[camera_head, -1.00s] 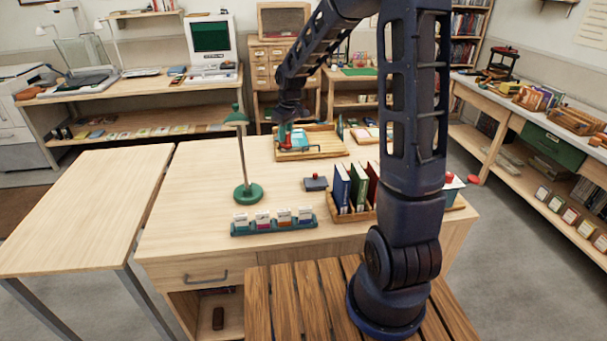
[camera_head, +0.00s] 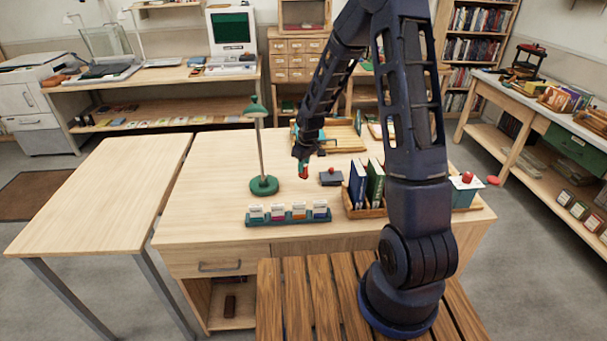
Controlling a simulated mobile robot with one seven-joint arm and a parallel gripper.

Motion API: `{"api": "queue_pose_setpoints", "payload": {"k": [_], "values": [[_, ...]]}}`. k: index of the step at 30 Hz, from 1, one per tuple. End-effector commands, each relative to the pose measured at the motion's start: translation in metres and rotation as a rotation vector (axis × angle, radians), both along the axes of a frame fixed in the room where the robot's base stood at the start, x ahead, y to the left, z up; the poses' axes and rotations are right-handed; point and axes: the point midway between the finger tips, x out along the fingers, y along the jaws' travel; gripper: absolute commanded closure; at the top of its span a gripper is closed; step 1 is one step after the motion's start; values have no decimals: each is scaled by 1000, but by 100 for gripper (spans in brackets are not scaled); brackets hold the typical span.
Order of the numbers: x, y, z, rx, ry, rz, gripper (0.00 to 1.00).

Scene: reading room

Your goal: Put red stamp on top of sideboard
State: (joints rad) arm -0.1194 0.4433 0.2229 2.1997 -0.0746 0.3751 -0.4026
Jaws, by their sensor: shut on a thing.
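The red stamp (camera_head: 303,174) is small and hangs below my gripper (camera_head: 303,165), which is shut on it. My gripper is over the wooden desk (camera_head: 210,215), between the green lamp and a dark ink pad (camera_head: 331,178). The stamp looks apart from the desk top, but its height is hard to tell. A bare light wooden table (camera_head: 100,195) stands at the left beside the desk and may be the sideboard; no other piece is clearly one. My gripper is to the right of that table.
The green lamp (camera_head: 263,185) stands upright between my gripper and the left table. A teal rack of small cards (camera_head: 288,219) lies at the desk's front. A book holder (camera_head: 366,205) and a wooden tray (camera_head: 345,131) are also on the desk. The left table's top is clear.

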Motion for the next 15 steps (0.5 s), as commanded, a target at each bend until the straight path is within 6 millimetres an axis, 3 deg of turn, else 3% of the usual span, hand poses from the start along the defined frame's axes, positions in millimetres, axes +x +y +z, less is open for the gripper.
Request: {"api": "queue_pose_setpoints", "payload": {"k": [15], "values": [[0, 0, -40, 0, 0, 1, 100]]}}
